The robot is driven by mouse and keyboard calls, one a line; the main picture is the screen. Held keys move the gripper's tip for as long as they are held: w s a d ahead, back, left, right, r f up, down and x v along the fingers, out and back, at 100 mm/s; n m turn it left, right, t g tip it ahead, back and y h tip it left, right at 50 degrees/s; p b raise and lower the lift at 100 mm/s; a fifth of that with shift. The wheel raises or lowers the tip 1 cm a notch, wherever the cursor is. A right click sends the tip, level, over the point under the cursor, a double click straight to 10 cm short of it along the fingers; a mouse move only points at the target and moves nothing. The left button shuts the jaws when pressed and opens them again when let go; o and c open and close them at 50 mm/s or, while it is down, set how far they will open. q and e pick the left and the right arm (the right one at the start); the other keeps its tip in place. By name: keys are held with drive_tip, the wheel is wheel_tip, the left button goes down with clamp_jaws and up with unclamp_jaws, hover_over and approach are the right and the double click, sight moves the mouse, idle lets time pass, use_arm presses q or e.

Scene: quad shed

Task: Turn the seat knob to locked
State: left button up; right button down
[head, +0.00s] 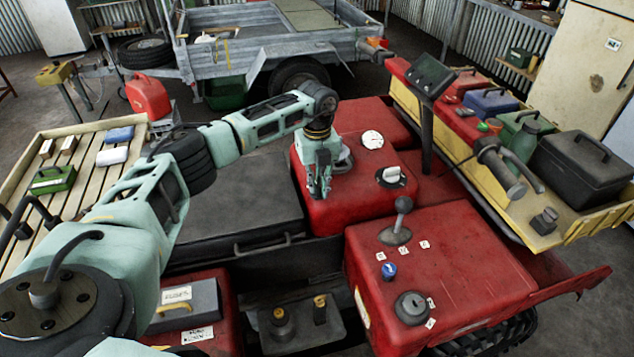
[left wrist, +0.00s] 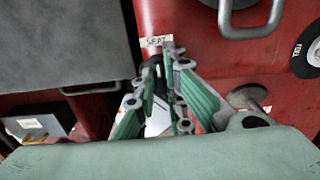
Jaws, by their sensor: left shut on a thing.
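My left gripper (head: 319,190) reaches down in front of the red housing (head: 345,205) in the middle of the head view. The fingers also show in the left wrist view (left wrist: 159,88), close together, just below a small label reading SEAT (left wrist: 157,41). They are shut on the seat knob (left wrist: 159,76), of which only a dark sliver shows between the pads. The rest of the knob is hidden by the fingers, so its turn cannot be read. In the head view the knob is hidden behind the gripper. My right gripper is not in view.
A metal handle (left wrist: 252,22) and a FUEL dial (left wrist: 308,48) are close by on the red housing. The dark seat panel (head: 230,195) lies left. A red console (head: 440,265) with a lever (head: 402,215) and knobs stands right. A yellow rack (head: 560,225) holds boxes.

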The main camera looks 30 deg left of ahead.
use_arm(q)
clamp_jaws()
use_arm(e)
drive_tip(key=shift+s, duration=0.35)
use_arm(q)
drive_tip(key=shift+m, duration=0.4)
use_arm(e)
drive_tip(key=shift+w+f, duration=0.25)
use_arm(q)
drive_tip(key=shift+m+b, duration=0.7)
drive_tip(key=shift+m, duration=0.3)
drive_tip(key=m+b, duration=0.1)
drive_tip(key=m, duration=0.2)
drive_tip(key=shift+m, duration=0.3)
drive_tip(key=m+b, duration=0.1)
drive_tip(key=m, duration=0.2)
drive_tip(key=shift+m, duration=0.4)
drive_tip(key=m+b, duration=0.1)
drive_tip(key=m, duration=0.3)
drive_tip(key=shift+r+m+b, duration=0.1)
drive_tip(key=shift+m+b, duration=0.45)
drive_tip(key=shift+m, duration=1.25)
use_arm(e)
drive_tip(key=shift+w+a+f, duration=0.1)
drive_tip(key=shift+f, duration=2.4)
